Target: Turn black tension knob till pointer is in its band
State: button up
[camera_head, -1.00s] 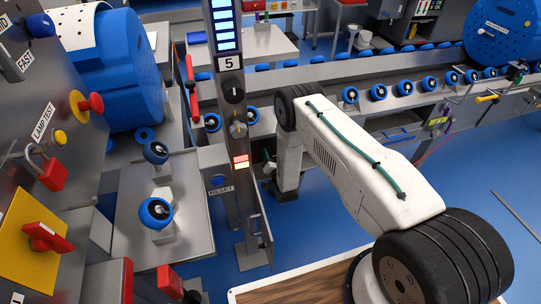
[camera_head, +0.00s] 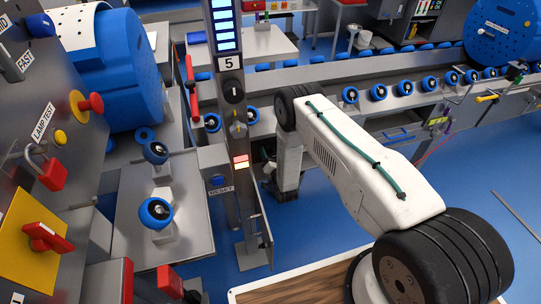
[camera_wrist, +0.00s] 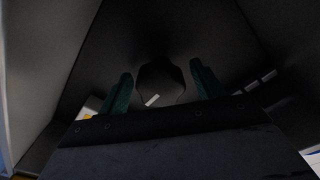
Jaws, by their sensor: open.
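A black, many-sided knob (camera_wrist: 165,78) with a short white pointer mark shows in the dark wrist view. My gripper (camera_wrist: 160,69) is open, with one green finger on each side of the knob. Gaps show between the fingers and the knob, and I cannot tell whether either touches. A small white scale strip (camera_wrist: 261,80) lies to the right of the knob. In the head view, my gripper is mostly hidden beyond my arm, low beside the grey post. The pointer's band cannot be made out.
The grey post (camera_head: 247,205) labelled 5 carries a black selector (camera_head: 233,91), a grey-yellow knob (camera_head: 238,130) and lit bars. A conveyor (camera_head: 300,81) with blue rollers runs behind. A control panel (camera_head: 60,100) with a red button stands at left. Blue floor (camera_head: 480,170) is open at right.

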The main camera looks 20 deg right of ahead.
jog(key=s, duration=0.7)
jog(key=shift+s, duration=0.4)
